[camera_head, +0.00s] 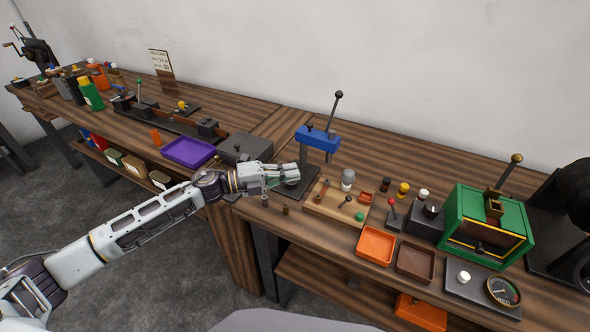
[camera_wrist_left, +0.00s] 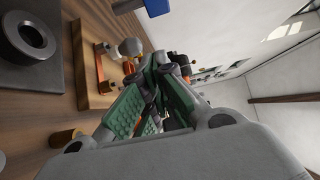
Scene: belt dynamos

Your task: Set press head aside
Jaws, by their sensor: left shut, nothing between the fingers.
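A small bench press stands near the middle of the bench in the head view. Its blue head (camera_head: 318,138) sits on a dark post, with a black-knobbed lever (camera_head: 334,108) rising from it. Part of the blue head also shows at the top edge of the wrist view (camera_wrist_left: 157,7). The press's dark base (camera_head: 296,187) is partly hidden behind my left gripper. My left gripper (camera_head: 297,172) is below the blue head, in front of the post, shut and empty. Its green-padded fingers also show in the wrist view (camera_wrist_left: 155,75). My right gripper is not in view.
A wooden tray (camera_head: 325,208) with small parts lies right of the gripper. Orange (camera_head: 376,243) and brown (camera_head: 416,262) trays and a green machine (camera_head: 487,222) stand farther right. A purple tray (camera_head: 188,152) and a dark grey box (camera_head: 246,147) are to the left.

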